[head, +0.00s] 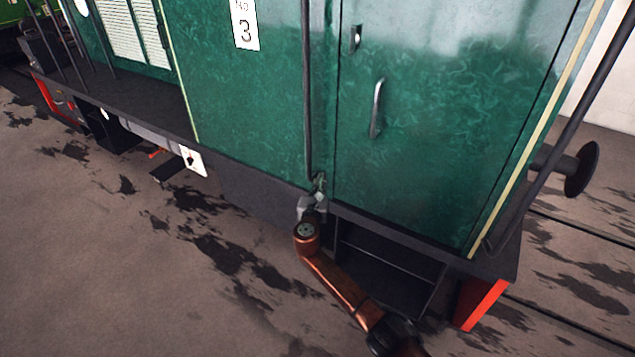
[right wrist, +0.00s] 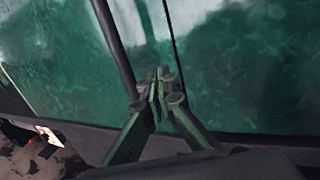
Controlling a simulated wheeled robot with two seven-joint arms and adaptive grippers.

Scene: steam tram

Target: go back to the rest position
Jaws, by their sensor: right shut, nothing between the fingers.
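My right gripper (head: 319,186) is in front of the green side of the steam tram (head: 260,110), close to the lower end of a dark vertical handrail (head: 307,90). Its orange-brown arm comes up from the bottom of the head view. In the right wrist view the fingers of my right gripper (right wrist: 158,85) are together with nothing between them. The handrail (right wrist: 113,45) rises just left of the fingers there; I cannot tell whether they touch it. My left gripper is not in view.
A green door (head: 430,130) with a metal handle (head: 377,108) is right of the handrail. Below it is a dark step recess (head: 385,265). A round buffer (head: 581,169) sticks out at the right. The stained floor (head: 120,270) at left is clear.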

